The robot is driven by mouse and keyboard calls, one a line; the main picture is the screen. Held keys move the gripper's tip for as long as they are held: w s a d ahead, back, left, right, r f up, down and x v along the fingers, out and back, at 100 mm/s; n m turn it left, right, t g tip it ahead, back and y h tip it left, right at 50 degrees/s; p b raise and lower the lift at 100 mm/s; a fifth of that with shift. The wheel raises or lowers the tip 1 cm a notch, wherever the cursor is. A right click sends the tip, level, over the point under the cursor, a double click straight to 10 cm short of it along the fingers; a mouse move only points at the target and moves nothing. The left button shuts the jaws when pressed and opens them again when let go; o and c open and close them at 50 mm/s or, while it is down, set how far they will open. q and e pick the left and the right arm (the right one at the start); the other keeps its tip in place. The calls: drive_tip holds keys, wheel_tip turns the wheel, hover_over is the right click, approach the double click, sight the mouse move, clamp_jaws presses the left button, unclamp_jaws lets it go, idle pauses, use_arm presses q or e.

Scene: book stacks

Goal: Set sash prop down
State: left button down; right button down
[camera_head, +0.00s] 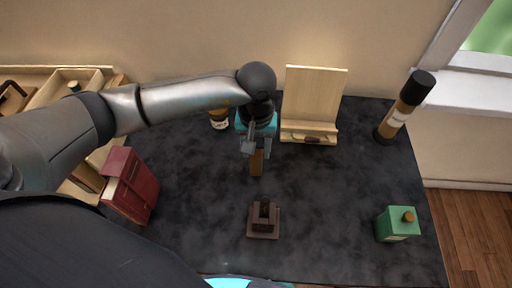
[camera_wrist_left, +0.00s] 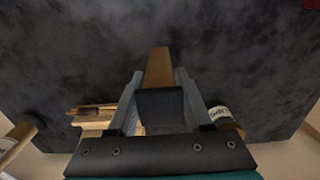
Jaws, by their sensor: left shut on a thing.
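My left gripper (camera_head: 256,147) reaches in from the left over the dark table and points downward. It is shut on a brown wooden piece, which I take to be the sash prop (camera_head: 257,163). The prop sticks out below the fingertips. In the left wrist view the prop (camera_wrist_left: 158,68) shows between the fingers, with its upper part hidden behind a dark block. I cannot tell for sure whether its lower end touches the table. My right gripper is not in view.
The dark table (camera_head: 340,200) is largely clear around the prop. A dark brown stepped block (camera_head: 263,222) stands nearer.

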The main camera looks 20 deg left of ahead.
use_arm(q)
drive_tip(key=shift+c, duration=1.7)
unclamp_jaws()
